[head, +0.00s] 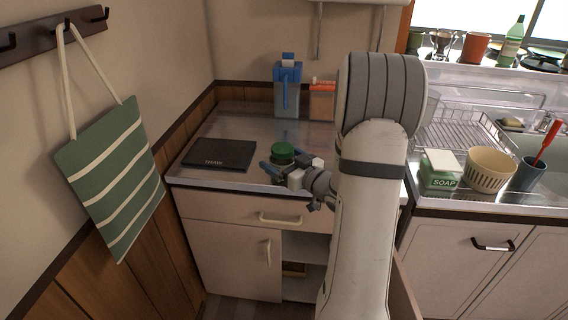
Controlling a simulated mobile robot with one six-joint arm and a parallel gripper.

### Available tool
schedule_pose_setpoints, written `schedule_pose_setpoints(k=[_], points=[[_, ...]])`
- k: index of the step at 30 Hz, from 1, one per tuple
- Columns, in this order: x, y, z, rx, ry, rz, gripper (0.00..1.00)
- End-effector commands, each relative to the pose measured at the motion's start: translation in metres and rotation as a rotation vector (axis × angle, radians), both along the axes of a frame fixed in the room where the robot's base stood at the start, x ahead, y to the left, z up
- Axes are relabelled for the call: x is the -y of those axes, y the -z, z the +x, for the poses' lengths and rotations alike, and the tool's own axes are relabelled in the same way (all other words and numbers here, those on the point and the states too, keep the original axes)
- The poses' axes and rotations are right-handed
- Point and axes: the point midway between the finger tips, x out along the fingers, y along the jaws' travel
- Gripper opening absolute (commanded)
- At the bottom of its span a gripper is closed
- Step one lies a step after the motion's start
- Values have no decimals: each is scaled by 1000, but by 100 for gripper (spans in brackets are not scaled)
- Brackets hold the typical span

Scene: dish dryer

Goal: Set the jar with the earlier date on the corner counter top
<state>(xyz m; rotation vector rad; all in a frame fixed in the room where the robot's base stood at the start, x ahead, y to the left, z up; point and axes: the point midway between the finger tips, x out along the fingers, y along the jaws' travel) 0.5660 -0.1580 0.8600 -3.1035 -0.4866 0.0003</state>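A jar with a green lid (283,149) is upright over the front part of the corner counter top (235,128). My gripper (284,163) is around the jar, with one dark finger at its left and the other at its right, and appears shut on it. The jar's lower part is hidden by the fingers, so I cannot tell whether its base touches the counter. No date label can be read. No second jar is visible.
A dark board (219,154) lies on the counter's left side. A blue jug (287,90) and an orange-topped container (322,100) stand at the back. Bare counter lies between them. My arm hides the counter's right side. A soap box (440,171) and a basket (489,168) stand by the sink.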

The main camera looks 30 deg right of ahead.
Motion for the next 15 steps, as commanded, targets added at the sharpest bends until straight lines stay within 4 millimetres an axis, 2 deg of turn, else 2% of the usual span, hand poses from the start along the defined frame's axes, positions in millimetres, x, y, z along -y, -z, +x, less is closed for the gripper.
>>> schedule_pose_setpoints(k=[2,15], points=[[0,0,0,0,0,0,84],[1,0,-1,0,1,0,48]])
